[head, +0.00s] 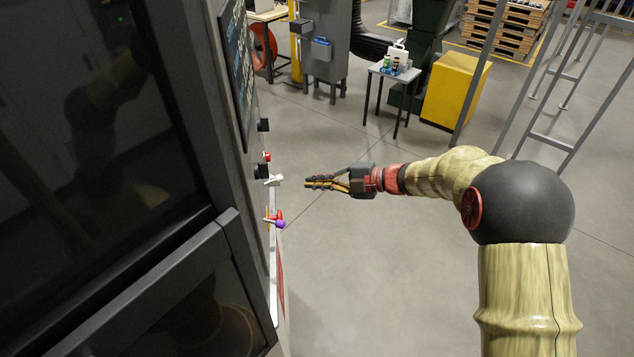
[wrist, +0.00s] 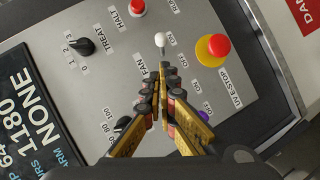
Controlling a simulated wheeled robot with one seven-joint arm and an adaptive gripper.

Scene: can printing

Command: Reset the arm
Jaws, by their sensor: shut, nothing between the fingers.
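My gripper (head: 308,184) is at the left end of my outstretched arm in the head view, in front of the machine's control side. It is shut and empty, its fingers together. In the wrist view my gripper (wrist: 163,75) points at the control panel (wrist: 130,55), with the fingertips just below the white-tipped FAN switch (wrist: 160,40) in the picture. I cannot tell whether they touch it. In the head view the fingers appear apart from the panel.
The panel carries a red and yellow E-stop button (wrist: 212,48), a red HALT button (wrist: 138,8), a black knob (wrist: 80,46) and a display (wrist: 30,110). The dark machine (head: 130,270) fills the left. A small table (head: 395,73) with cans stands behind. Open floor lies around my arm.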

